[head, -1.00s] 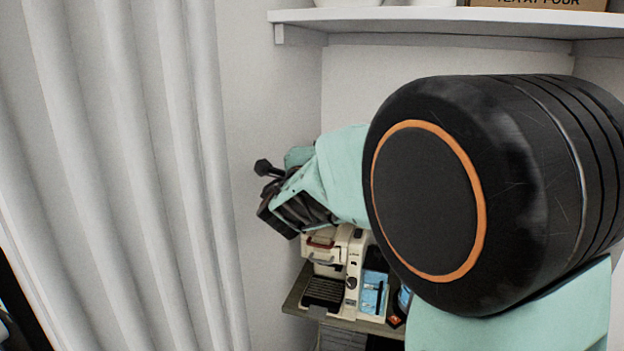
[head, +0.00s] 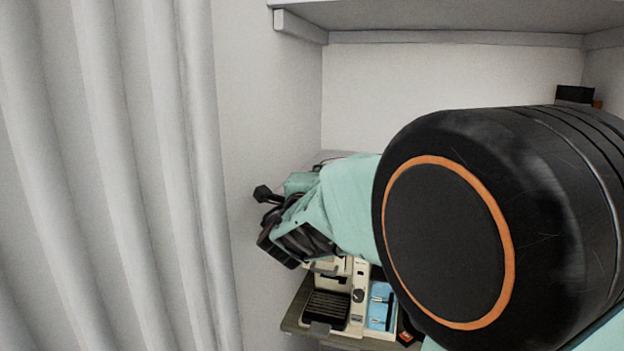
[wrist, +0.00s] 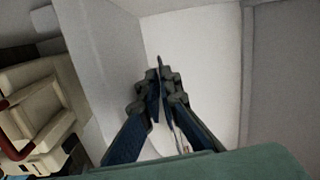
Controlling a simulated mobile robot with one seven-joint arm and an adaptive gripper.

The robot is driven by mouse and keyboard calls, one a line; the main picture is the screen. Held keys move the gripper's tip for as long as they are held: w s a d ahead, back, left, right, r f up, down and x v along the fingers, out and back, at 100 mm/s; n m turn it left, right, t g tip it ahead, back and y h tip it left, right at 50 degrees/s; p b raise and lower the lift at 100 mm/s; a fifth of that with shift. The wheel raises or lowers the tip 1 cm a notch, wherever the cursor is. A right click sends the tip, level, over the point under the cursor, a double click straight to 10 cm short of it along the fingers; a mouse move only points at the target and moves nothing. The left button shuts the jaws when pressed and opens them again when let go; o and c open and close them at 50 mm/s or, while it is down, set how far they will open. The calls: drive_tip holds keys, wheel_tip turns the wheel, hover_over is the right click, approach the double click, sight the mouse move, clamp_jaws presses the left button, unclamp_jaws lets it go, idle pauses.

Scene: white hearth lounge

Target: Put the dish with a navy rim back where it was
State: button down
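I cannot make out the dish with a navy rim in either view. My gripper (wrist: 160,88) shows in the wrist view, its two dark blue fingers converging so that the tips are together or nearly so. No dish is visible between the tips, and a pale surface fills the space beyond them. In the head view my gripper's body (head: 290,230) is left of centre, close to the wall and above the coffee machine; its fingertips are hidden there. My large black arm joint covers much of the right side.
A cream coffee machine (head: 333,300) stands on a low shelf (head: 292,315) below my gripper, with a blue item (head: 381,305) beside it. It also shows in the wrist view (wrist: 35,110). A white shelf (head: 450,14) hangs above. A pale curtain (head: 110,170) fills the left.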

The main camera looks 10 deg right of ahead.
drive_tip(key=shift+f, duration=0.1)
drive_tip(key=c, duration=2.2)
unclamp_jaws()
drive_tip(key=shift+o, duration=0.2)
drive_tip(key=shift+s+r, duration=0.1)
drive_tip(key=shift+r, duration=0.2)
drive_tip(key=v, duration=0.7)
drive_tip(key=shift+s, duration=0.2)
drive_tip(key=shift+a, duration=0.1)
